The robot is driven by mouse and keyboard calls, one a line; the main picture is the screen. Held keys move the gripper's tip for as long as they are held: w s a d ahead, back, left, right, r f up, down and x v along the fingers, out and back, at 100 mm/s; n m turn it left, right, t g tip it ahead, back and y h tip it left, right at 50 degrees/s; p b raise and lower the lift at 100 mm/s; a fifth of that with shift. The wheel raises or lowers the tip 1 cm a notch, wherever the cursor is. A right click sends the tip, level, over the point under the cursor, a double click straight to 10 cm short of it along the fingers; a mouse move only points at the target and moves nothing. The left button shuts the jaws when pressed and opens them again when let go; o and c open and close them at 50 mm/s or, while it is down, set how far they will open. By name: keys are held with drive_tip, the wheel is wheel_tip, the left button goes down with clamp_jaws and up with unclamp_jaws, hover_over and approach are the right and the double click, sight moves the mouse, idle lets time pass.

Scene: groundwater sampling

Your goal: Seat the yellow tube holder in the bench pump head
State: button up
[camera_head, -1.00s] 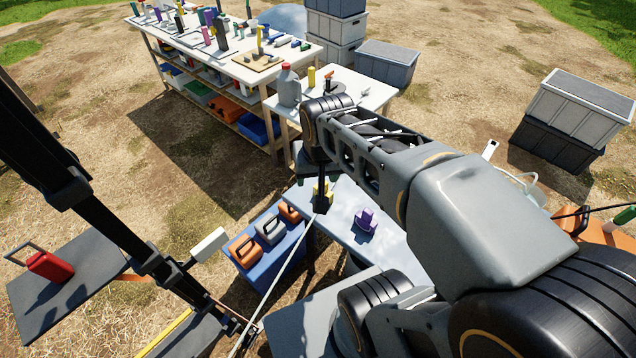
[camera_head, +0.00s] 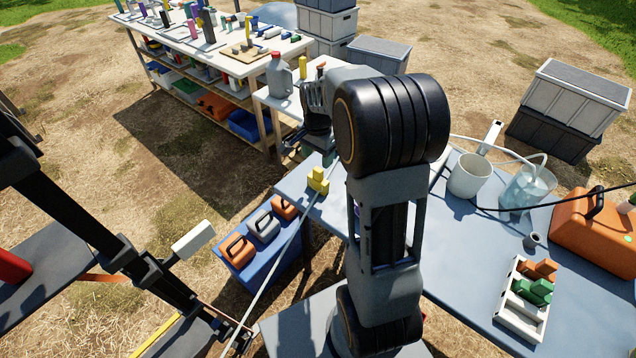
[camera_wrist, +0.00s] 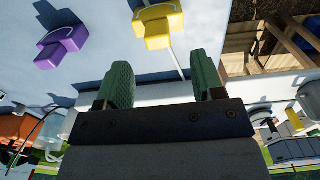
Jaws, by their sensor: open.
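The yellow tube holder (camera_head: 318,180) is a small stepped block at the left end of the blue-grey bench (camera_head: 292,184). It also shows in the wrist view (camera_wrist: 158,24), beyond my gripper (camera_wrist: 163,82). My gripper's two green fingers are wide apart with nothing between them, and a gap separates them from the holder. In the wrist view a purple piece (camera_wrist: 62,45) of similar shape lies left of the yellow one. My arm hides most of the bench middle in the head view. I cannot pick out the pump head with certainty, nor tell whether the holder sits in it.
Orange and grey cases stand on a blue surface (camera_head: 236,279) at lower left. A white tray (camera_head: 505,318) with orange and green pieces, a white bucket (camera_head: 468,176), a clear jug (camera_head: 527,190) and an orange case (camera_head: 598,230) occupy the right side.

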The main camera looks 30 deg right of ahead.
sight(318, 169)
drive_tip(key=shift+s+f, duration=0.15)
drive_tip(key=shift+f, duration=3.2)
drive_tip(key=shift+c, duration=0.2)
drive_tip(key=c, duration=1)
drive_tip(key=shift+o, duration=0.2)
drive_tip(key=shift+r, duration=0.1)
